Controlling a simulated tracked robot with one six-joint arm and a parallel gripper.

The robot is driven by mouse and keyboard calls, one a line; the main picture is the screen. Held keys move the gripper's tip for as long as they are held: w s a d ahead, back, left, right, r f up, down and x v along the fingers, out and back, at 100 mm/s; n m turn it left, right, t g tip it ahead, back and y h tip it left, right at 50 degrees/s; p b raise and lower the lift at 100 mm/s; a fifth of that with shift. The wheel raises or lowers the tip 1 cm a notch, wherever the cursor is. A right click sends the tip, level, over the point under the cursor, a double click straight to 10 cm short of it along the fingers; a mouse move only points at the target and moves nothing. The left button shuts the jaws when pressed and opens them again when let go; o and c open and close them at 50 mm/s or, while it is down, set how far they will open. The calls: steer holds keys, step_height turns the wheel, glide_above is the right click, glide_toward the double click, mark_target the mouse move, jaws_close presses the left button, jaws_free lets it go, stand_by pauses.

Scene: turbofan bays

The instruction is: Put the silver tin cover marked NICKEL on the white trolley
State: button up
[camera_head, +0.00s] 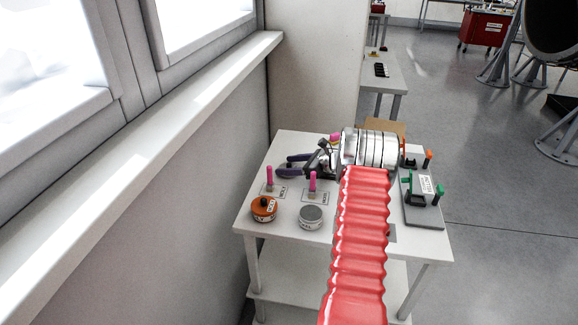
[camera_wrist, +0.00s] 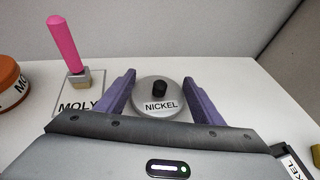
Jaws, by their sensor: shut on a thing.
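The silver tin cover marked NICKEL (camera_wrist: 158,95), a grey disc with a black knob, sits between the two purple fingers of my gripper (camera_wrist: 160,98), which is shut on it. In the head view, my gripper (camera_head: 289,164) is over the back left of a white trolley-like stand (camera_head: 340,222) with a lower shelf; the cover shows there only partly. I cannot tell whether the cover touches the top. A silver tin (camera_head: 311,219), with no knob showing, stands at the front of this top.
An orange tin (camera_head: 264,210) with a black knob stands front left. Two pink-handled brushes (camera_head: 313,182) stand upright by label cards (camera_head: 316,197). A grey fixture (camera_head: 424,205) with green parts is at right. Another white table (camera_head: 382,80) stands farther back. A wall borders the left.

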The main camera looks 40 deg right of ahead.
steer(key=o, duration=1)
steer(key=shift+o, duration=0.2)
steer(key=shift+s+r, duration=0.1)
steer(key=v, duration=1.1)
steer(key=shift+s+d+r, duration=0.1)
steer(key=shift+s+d, duration=0.1)
steer(key=shift+s, duration=0.15)
steer(key=shift+r, duration=0.1)
